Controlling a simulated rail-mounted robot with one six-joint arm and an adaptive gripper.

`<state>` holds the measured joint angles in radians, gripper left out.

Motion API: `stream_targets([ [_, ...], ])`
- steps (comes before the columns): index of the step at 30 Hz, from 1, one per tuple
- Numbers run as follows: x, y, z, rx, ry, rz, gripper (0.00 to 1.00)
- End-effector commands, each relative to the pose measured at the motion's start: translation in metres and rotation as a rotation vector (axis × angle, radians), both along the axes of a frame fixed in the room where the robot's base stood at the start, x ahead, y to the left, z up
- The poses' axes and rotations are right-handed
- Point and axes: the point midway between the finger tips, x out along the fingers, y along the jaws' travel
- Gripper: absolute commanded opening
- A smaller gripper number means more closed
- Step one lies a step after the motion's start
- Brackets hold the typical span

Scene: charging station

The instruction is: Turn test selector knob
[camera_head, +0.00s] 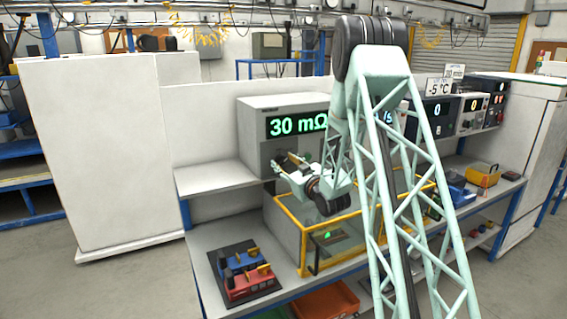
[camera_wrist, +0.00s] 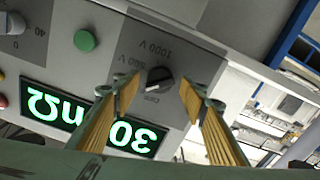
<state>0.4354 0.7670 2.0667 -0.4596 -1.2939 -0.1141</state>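The test selector knob (camera_wrist: 158,80) is a small dark round knob with a pale pointer mark, on the grey front panel of the tester (camera_head: 285,105). The wrist view shows the panel upside down, with a "1000 V" label by the knob. My gripper (camera_wrist: 160,95) is open, with one tan-padded finger on each side of the knob and a gap visible on both sides. In the head view my gripper (camera_head: 283,164) is at the lower front of the tester, and the knob cannot be made out there.
The tester's green display (camera_wrist: 95,120) reads 30 mΩ. A green button (camera_wrist: 84,41) and another dial (camera_wrist: 12,24) are on the panel. A yellow-framed clear box (camera_head: 340,240) stands below my arm. Red and blue clamps lie on a black mat (camera_head: 232,290).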

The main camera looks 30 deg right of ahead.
Motion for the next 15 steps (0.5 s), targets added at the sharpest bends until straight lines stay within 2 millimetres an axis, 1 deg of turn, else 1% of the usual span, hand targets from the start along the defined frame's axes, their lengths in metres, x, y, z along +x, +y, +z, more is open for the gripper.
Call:
stream_targets([
  [4,0.005,0.0003,-0.0003,0.0,0.0,0.0,0.39],
  [13,0.0056,0.0001,-0.0004,0.0,0.001,0.0,0.39],
  [15,0.0056,0.0001,-0.0004,0.0,0.001,0.0,0.34],
])
